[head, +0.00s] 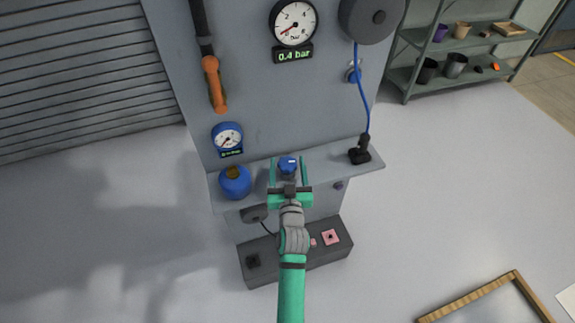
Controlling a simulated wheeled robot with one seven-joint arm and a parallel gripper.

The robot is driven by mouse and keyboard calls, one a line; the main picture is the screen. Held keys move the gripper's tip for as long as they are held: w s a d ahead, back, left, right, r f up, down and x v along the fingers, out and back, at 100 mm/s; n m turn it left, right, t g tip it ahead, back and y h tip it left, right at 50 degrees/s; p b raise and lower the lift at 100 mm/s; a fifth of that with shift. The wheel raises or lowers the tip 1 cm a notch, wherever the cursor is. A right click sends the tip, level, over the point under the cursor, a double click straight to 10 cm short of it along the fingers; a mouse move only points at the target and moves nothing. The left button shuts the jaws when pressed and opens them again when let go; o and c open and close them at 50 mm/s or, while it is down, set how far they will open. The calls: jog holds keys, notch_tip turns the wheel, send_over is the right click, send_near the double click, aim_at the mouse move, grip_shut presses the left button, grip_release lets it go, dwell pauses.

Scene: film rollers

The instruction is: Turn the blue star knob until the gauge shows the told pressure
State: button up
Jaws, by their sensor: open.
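The blue knob (288,163) stands on the grey ledge of the machine panel, near its middle. My gripper (287,168) reaches over the ledge, open, with one green finger on each side of the knob. Whether the fingers touch it cannot be told. The knob's lower part is hidden behind my gripper. A round white gauge (293,22) with a black rim is high on the panel. The green display (294,55) under it reads 0.4 bar. A smaller blue-rimmed gauge (227,136) is lower left, its display too small to read.
A blue round canister (235,182) stands on the ledge left of my gripper. A black fitting (360,152) with a blue hose is to the right. A dark pedal box (330,250) lies on the floor below. A shelf (455,70) stands at the back right.

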jog(key=s, duration=1)
jog(key=shift+s+d, duration=0.3)
jog(key=shift+w+r+g, duration=0.55)
jog(key=shift+r+g, duration=1.75)
jog(key=shift+r, duration=0.4)
jog(key=x, duration=1)
jog(key=shift+w+f, duration=0.1)
jog(key=shift+w, duration=0.15)
jog(key=c, duration=1.1)
